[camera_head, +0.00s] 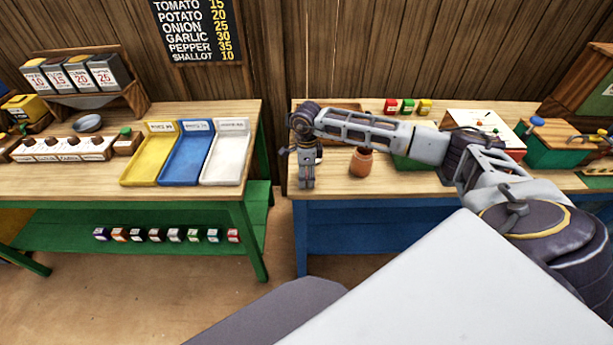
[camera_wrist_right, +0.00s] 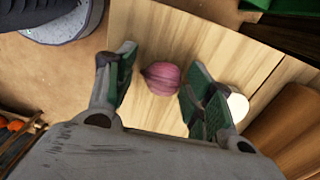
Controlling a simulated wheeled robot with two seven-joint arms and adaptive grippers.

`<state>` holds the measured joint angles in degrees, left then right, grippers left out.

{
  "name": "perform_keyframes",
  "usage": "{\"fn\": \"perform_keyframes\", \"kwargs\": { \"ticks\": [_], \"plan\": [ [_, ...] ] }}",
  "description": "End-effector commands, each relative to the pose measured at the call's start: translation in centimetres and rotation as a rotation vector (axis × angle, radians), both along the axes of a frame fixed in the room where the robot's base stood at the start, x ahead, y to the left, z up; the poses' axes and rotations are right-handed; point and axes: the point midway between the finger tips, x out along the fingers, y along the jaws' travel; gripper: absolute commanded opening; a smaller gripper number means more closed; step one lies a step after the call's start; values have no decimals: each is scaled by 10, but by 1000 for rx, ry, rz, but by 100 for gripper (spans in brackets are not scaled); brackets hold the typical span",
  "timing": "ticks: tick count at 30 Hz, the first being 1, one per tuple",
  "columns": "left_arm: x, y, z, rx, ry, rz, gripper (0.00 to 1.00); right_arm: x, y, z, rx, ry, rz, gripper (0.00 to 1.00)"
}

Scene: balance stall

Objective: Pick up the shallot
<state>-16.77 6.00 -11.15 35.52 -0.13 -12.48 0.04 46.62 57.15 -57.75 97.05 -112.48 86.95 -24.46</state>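The shallot (camera_wrist_right: 162,78), round and purple-pink with a short pointed tip, lies on the pale wooden table top (camera_wrist_right: 205,50) in the right wrist view. My right gripper (camera_wrist_right: 160,76) is open, with its green-padded fingers on either side of the shallot. I see a gap on each side, and the shallot is not gripped. In the head view my right gripper (camera_head: 303,172) points down at the left front corner of the right-hand table. The shallot is hidden there. My left gripper is not in view.
A terracotta jar (camera_head: 361,162) stands just right of my right gripper. A white round thing (camera_wrist_right: 238,107) is close to one finger. Small red, green and yellow boxes (camera_head: 407,106) stand behind my arm. The left table (camera_head: 235,140) holds yellow, blue and white trays (camera_head: 228,155).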

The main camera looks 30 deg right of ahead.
Motion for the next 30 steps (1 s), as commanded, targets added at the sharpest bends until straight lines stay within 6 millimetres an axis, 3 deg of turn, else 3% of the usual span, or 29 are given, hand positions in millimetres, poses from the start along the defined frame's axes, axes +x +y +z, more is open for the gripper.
{"fn": "perform_keyframes", "kwargs": {
  "ticks": [1,6,20,30],
  "plan": [
    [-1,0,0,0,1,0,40,0,0,0,0,0,0,42],
    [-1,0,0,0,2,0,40,0,0,0,0,0,0,20],
    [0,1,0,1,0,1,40,0,0,3,-1,-1,0,20],
    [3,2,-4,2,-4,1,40,1,0,35,0,-4,0,20]
  ]
}}
